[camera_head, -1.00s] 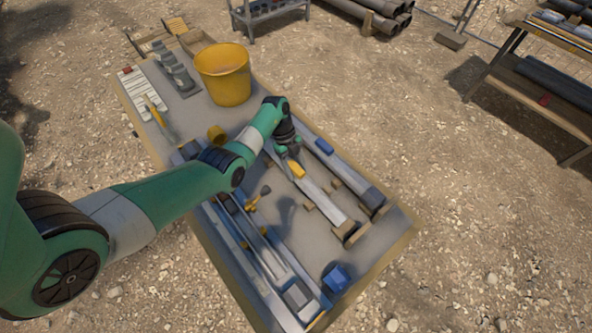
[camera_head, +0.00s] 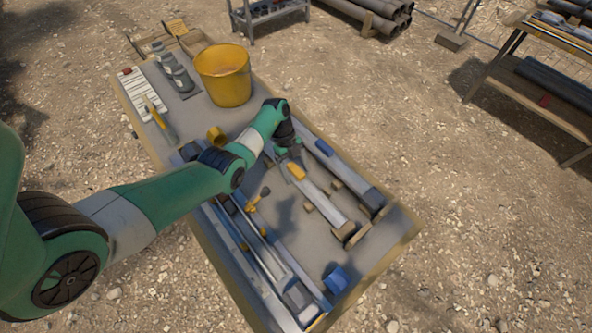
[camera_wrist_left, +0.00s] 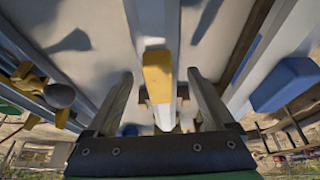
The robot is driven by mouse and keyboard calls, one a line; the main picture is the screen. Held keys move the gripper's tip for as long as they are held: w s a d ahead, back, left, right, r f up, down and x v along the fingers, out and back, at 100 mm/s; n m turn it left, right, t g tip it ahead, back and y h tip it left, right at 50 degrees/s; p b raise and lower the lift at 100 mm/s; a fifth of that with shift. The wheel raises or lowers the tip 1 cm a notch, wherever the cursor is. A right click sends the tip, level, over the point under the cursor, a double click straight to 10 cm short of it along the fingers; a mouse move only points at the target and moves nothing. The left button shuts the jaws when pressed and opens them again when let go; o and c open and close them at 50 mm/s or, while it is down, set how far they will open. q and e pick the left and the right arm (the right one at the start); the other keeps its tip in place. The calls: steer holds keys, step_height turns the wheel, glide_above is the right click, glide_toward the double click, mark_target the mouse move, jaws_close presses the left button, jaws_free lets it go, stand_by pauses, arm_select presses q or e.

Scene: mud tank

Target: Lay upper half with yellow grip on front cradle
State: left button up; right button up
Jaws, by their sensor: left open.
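The upper half (camera_head: 322,200) is a long pale grey trough with a yellow grip (camera_head: 297,171) on top. It lies lengthwise on the table, its near end at a wooden block (camera_head: 347,232); I cannot tell whether this block is the front cradle. My left gripper (camera_head: 290,163) is just above and behind the yellow grip, fingers pointing down. In the left wrist view my open gripper (camera_wrist_left: 159,78) has a finger on each side of the yellow grip (camera_wrist_left: 157,85), with gaps between. The far end of the half is hidden under my arm. My right gripper is not in view.
A parallel half with a blue grip (camera_head: 324,147) lies close on the right. Small wooden blocks (camera_head: 309,207) sit between. A yellow bucket (camera_head: 224,76) stands at the back.

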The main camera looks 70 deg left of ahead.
arm_select(q)
steer(key=p+v, duration=0.3)
steer(key=v, duration=0.9)
steer(key=shift+r+p, duration=0.3)
steer(key=shift+p, duration=0.1)
